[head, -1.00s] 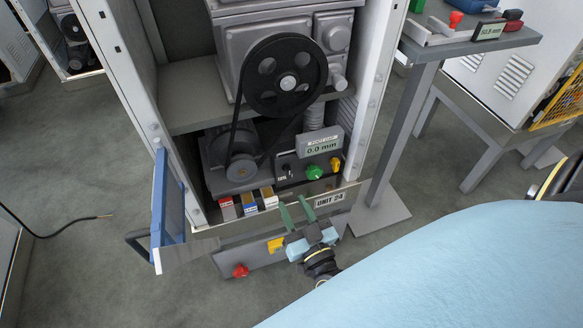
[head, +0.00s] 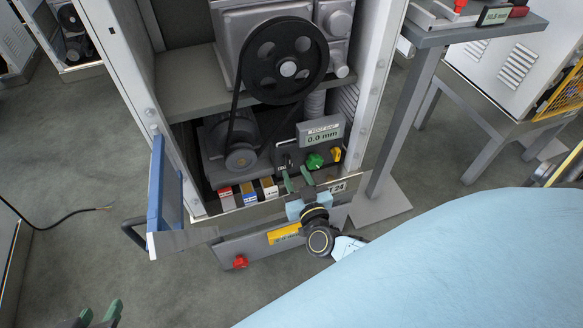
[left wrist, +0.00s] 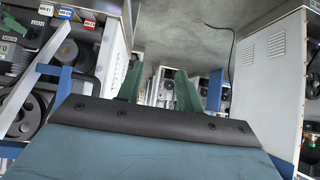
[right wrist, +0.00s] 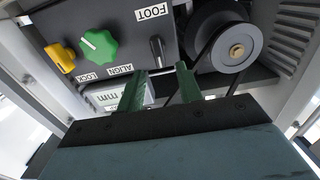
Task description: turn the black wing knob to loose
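The black wing knob (right wrist: 157,48) is on the dark control panel, under the FOOT label in the right wrist view. In the head view it is a small dark shape (head: 287,161) left of the green knob. My right gripper (right wrist: 160,72) is open and empty, pointing at the panel. Its fingertips lie just short of the black knob in the picture; I see no contact. In the head view this gripper (head: 297,180) is in front of the panel's lower edge. My left gripper (head: 101,312) is open and empty at the bottom left, away from the cabinet; it fills the left wrist view (left wrist: 158,80).
A green knob (right wrist: 99,46) and a yellow knob (right wrist: 61,56) sit beside the black one. A display (head: 321,134) reads 0.0 mm. A grey pulley (right wrist: 228,48) and belt are close on the other side. A blue-edged door (head: 166,190) stands open at left.

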